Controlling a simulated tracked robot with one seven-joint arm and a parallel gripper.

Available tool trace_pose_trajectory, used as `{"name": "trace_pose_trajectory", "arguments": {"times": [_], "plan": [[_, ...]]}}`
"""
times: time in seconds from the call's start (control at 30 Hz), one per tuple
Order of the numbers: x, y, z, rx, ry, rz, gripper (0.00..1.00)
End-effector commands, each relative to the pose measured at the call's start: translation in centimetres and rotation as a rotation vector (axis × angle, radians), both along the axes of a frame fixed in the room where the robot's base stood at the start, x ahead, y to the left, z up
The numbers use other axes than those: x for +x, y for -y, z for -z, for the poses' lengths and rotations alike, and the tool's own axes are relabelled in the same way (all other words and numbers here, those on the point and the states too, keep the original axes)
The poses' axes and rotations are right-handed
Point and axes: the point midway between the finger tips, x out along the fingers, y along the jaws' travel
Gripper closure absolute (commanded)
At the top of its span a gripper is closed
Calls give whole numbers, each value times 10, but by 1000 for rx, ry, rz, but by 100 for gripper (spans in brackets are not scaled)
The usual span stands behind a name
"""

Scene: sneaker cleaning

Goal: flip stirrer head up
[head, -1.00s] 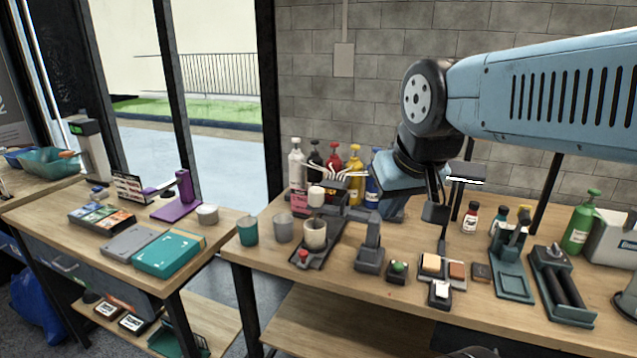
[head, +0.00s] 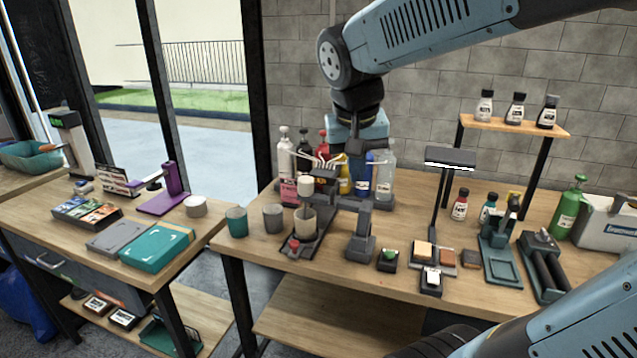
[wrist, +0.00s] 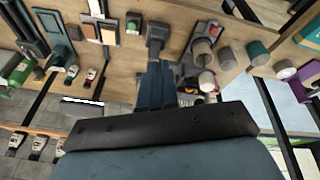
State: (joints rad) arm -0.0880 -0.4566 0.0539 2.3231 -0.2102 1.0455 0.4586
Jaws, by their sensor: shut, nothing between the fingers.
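The stirrer (head: 322,232) stands left of centre on the workbench, with a dark base and a red knob (head: 293,243) at its front. Its pale cylindrical head (head: 306,187) sits above a beige cup (head: 305,222); the exact tilt of the head is hard to tell. In the wrist view the cup area (wrist: 203,48) lies beyond and to the right of my fingers. My gripper (head: 356,150) is shut and empty, up behind and right of the stirrer, in front of the bottles. In the wrist view its blue fingers (wrist: 156,86) are together, apart from the stirrer.
A dark grey stand (head: 360,238) is just right of the stirrer. Several bottles (head: 385,177) stand behind it, with white pump spouts close to my gripper. Grey (head: 272,218) and teal (head: 237,221) cups are at left. A black-topped post (head: 450,158) rises at right. The front bench edge is clear.

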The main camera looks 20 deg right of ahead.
Motion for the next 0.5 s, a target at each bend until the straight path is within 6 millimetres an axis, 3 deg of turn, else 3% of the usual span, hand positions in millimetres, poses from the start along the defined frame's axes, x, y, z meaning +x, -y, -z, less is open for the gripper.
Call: {"name": "trace_pose_trajectory", "arguments": {"times": [0.5], "plan": [[126,-34,24,-264,-82,362,100]]}}
